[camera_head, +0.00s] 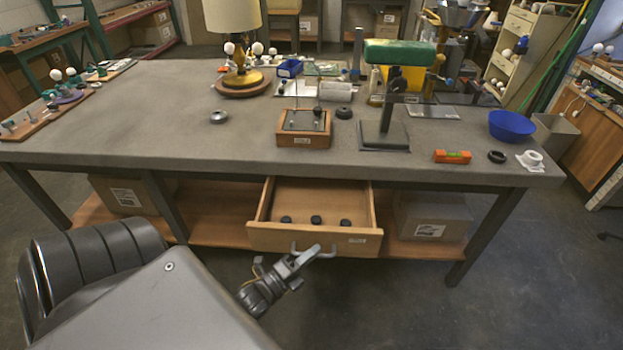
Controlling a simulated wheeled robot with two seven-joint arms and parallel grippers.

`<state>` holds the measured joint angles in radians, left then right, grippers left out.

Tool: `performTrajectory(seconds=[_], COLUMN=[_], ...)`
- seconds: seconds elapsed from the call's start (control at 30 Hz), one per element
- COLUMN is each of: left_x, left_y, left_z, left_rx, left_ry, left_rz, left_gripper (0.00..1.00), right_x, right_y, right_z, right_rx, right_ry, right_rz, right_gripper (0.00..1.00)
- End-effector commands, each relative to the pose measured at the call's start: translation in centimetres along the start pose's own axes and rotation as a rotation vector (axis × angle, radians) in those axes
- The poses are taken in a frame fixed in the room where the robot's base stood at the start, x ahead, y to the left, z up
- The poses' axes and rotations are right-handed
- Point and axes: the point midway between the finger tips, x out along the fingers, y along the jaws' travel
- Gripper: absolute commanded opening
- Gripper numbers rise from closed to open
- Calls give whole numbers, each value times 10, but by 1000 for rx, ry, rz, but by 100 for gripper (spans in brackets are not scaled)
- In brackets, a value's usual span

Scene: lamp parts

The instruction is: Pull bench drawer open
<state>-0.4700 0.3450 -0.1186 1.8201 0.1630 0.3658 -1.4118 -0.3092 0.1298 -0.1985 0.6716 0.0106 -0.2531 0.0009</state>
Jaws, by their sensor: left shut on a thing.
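The bench drawer (272,238) is a light wooden drawer under the grey bench top, and it stands pulled out toward me. Several small dark round pieces lie inside it. A metal handle (295,249) sits on its front face, beside a small white label. My left gripper (308,254) is at the handle and shut on it. The fingertips partly cover the handle's right side. My right gripper is not in view.
The bench top (170,120) carries a lamp with a cream shade (232,17), a green-topped stand (400,52), a blue bowl (511,126) and an orange level (452,156). Boxes (433,216) stand on the lower shelf. Bare floor lies in front of the drawer.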

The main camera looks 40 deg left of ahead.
Motion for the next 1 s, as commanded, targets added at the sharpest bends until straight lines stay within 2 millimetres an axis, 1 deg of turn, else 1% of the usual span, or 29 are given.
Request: performTrajectory(seconds=[0.23,0.27,0.4,0.67,0.77,0.87,1.0], left_x=[0,0,0,0,-6,-19,-48], left_y=[0,0,0,0,2,2,3], left_z=[0,0,0,0,0,0,-1], left_rx=[0,0,0,0,0,0,-1], left_ry=[1,0,0,0,0,0,1], left_rz=[0,0,0,1,3,4,5], left_gripper=[0,13,32,32,32,32,32], right_x=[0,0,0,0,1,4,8], right_y=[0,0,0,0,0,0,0], right_z=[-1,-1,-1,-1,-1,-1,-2], right_rx=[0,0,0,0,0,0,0], right_ry=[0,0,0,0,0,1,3], right_rz=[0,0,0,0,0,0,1], right_gripper=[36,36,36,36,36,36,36])
